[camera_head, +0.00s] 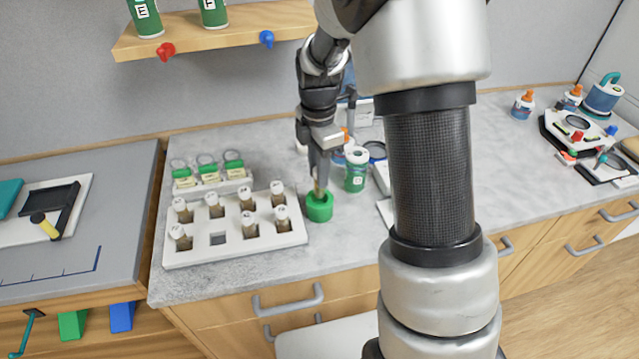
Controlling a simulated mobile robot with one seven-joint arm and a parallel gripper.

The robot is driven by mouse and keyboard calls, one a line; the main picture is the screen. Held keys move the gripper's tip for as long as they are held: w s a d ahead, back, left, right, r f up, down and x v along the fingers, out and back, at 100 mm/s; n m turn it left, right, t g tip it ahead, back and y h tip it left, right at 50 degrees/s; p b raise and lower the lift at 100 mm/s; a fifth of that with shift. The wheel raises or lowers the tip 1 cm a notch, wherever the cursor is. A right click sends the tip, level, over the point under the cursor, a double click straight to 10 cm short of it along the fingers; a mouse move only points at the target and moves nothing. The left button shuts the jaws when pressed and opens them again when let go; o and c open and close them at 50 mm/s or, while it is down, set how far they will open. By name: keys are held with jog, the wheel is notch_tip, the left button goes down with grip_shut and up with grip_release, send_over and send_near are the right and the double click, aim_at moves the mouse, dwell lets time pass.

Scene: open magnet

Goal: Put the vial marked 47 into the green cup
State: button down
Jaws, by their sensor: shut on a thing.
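My gripper (318,172) points down right above the green cup (320,211) at the right of the white vial rack (225,250). It is shut on a narrow brownish vial (318,187), whose lower end is at the cup's opening. I cannot tell whether it touches the cup's bottom. The fingers cover most of the vial, and its number cannot be read. The rack holds several white-capped vials, and one slot in its front row is empty.
A green-and-white jar (356,171) stands close behind the cup on the right. A wooden shelf (230,32) hangs above. My arm hides part of the counter; bare counter (325,245) lies in front of the cup.

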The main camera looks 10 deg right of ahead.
jog(key=shift+f, duration=1.95)
jog(key=shift+f, duration=0.35)
jog(key=c, duration=1.5)
grip_release()
jog(key=shift+c, duration=0.2)
